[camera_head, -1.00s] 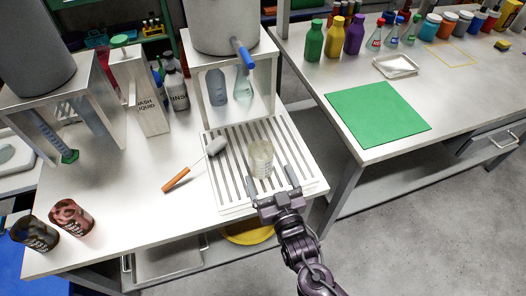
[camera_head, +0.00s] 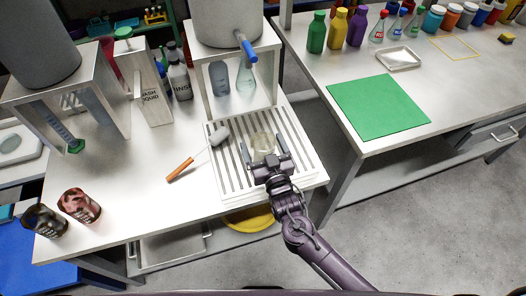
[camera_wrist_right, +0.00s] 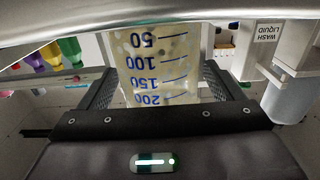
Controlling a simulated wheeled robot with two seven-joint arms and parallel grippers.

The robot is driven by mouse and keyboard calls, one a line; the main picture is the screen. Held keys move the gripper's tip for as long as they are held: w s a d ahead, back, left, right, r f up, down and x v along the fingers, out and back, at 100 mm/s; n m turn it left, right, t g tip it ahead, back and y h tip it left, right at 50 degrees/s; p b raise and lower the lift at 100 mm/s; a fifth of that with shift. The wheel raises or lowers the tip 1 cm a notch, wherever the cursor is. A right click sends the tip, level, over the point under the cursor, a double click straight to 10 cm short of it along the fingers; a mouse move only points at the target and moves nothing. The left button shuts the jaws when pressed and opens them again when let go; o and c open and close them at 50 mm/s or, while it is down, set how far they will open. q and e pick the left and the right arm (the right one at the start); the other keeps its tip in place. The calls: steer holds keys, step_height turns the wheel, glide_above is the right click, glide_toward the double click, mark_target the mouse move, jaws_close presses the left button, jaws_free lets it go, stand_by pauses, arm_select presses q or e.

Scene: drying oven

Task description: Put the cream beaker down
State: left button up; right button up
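The cream beaker (camera_head: 263,142) is a clear cup with cream-coloured contents, upright on the slatted drain board below the right-hand tank. My right gripper (camera_head: 268,158) is around it from the front, one finger on each side. A small gap shows beside the right finger, so the gripper looks open. In the right wrist view the beaker (camera_wrist_right: 160,65) fills the space between the fingers (camera_wrist_right: 160,90), its blue 50 to 200 marks upside down. Its lower part is hidden by the gripper in the head view. My left gripper is not in view.
A brush with an orange handle (camera_head: 181,170) lies against the left of the slatted board (camera_head: 225,180). The tank's blue tap (camera_head: 248,50) is behind the beaker. Two dark jars (camera_head: 80,205) stand front left. A green mat (camera_head: 378,105) lies on the right-hand table.

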steer(key=c, duration=1.1)
steer(key=shift+r, duration=0.15)
step_height(320, 180, up, 20)
steer(key=s+d+f+m+h, duration=0.1)
steer(key=s+d+f+h, duration=0.1)
steer(key=s+d, duration=0.3)
steer(key=s+d+f+m+h, duration=0.1)
steer(key=s+d+f, duration=0.1)
steer(key=s+d, duration=0.3)
steer(key=s+d+f+m+h, duration=0.1)
steer(key=s+d+f+h, duration=0.1)
steer(key=s+d, duration=0.3)
steer(key=shift+s+d+f+m+t+h, duration=0.1)
steer(key=shift+d+f+t, duration=0.1)
steer(key=shift+d, duration=0.5)
steer(key=shift+s+d+f+m+t+h, duration=0.1)
steer(key=shift+d+f, duration=0.05)
steer(key=shift+d, duration=0.55)
steer(key=shift+s+d+f+m+t+h, duration=0.1)
steer(key=shift+d+f, duration=0.1)
steer(key=shift+d, duration=0.5)
